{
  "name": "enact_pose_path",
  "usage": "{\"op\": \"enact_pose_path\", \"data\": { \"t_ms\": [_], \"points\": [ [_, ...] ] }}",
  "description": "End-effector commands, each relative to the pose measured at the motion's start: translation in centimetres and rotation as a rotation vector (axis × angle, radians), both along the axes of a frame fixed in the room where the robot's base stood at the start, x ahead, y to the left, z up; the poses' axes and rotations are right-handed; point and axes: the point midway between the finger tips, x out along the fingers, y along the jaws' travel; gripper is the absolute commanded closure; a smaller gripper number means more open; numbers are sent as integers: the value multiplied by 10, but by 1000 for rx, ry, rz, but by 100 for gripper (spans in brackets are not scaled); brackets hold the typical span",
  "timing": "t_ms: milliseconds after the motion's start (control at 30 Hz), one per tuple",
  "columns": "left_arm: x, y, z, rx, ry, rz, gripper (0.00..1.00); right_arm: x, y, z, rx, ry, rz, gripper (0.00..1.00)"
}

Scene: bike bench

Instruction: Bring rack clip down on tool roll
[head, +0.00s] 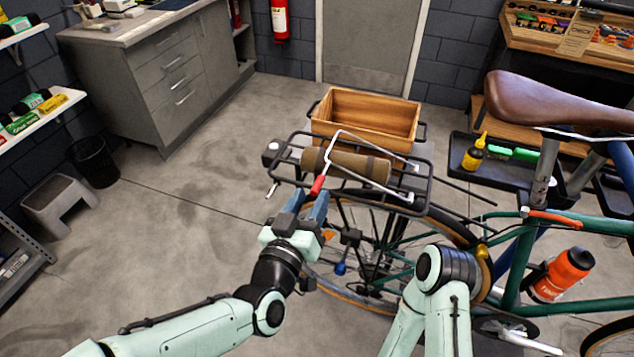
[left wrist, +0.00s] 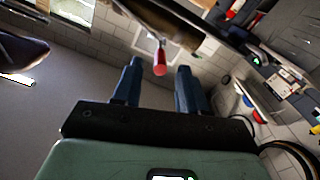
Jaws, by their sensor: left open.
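The rack clip (head: 345,184) is a silver wire loop with a red grip (head: 318,185), on the bike's black rear rack (head: 425,178). The brown tool roll (head: 345,164) lies across the rack. The clip's wire passes around and over the roll in the picture; I cannot tell how far it stands above it. My left gripper (head: 306,207) is open and empty, just below the red grip. In the left wrist view the red grip (left wrist: 160,63) shows between and just beyond the open fingertips (left wrist: 158,72). My right gripper is not in view.
A wooden crate (head: 368,102) is behind the rack. The rear wheel (head: 345,290) and green frame (head: 520,265) are below and to the right. The brown saddle (head: 550,100) and a black tray (head: 460,160) are at the right.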

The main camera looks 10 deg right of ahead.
Motion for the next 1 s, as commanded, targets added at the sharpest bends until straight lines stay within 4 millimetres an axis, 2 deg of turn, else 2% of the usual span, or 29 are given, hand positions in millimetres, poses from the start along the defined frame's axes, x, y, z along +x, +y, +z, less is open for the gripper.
{"op": "enact_pose_path", "data": {
  "t_ms": [100, 300, 667, 700, 800, 1000],
  "points": [
    [18, -13, 0, 0, 1, -1, 58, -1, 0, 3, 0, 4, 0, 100],
    [35, -24, 0, 0, 1, -1, 58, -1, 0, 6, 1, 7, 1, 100],
    [38, -26, 0, 0, 0, 0, 58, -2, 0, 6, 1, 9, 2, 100],
    [38, -26, 0, 0, 0, 0, 71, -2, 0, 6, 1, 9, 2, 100],
    [38, -26, 0, 0, 0, 0, 100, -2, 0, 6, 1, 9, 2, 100],
    [37, -26, 3, 7, -5, -1, 100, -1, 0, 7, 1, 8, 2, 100]
  ]
}}
